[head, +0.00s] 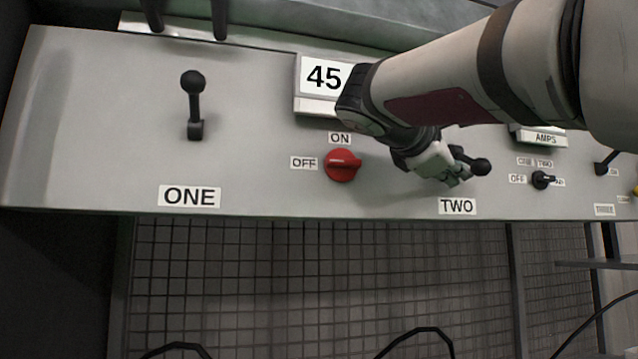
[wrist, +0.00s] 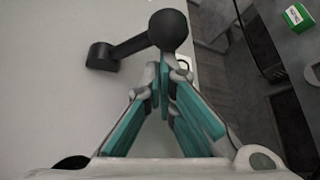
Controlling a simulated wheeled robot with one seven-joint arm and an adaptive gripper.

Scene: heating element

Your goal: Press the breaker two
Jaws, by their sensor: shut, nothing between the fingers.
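The lever of breaker two (head: 480,166) is a black handle with a round ball knob on the grey panel, above the TWO label (head: 457,206). In the head view its ball sticks out to the right of my gripper (head: 458,178), and my gripper hides part of the lever. In the wrist view the ball knob (wrist: 170,31) is just beyond my fingertips (wrist: 164,70), with the lever's arm running left to its base. My gripper is shut and empty, its tips close to the knob. I cannot tell whether they touch.
Breaker one's lever (head: 194,104) stands upright at the left, above the ONE label (head: 189,196). A red knob (head: 342,165) sits between the breakers. A small black switch (head: 542,180) is to the right. My arm covers the panel's upper right. A grid (head: 320,280) lies below.

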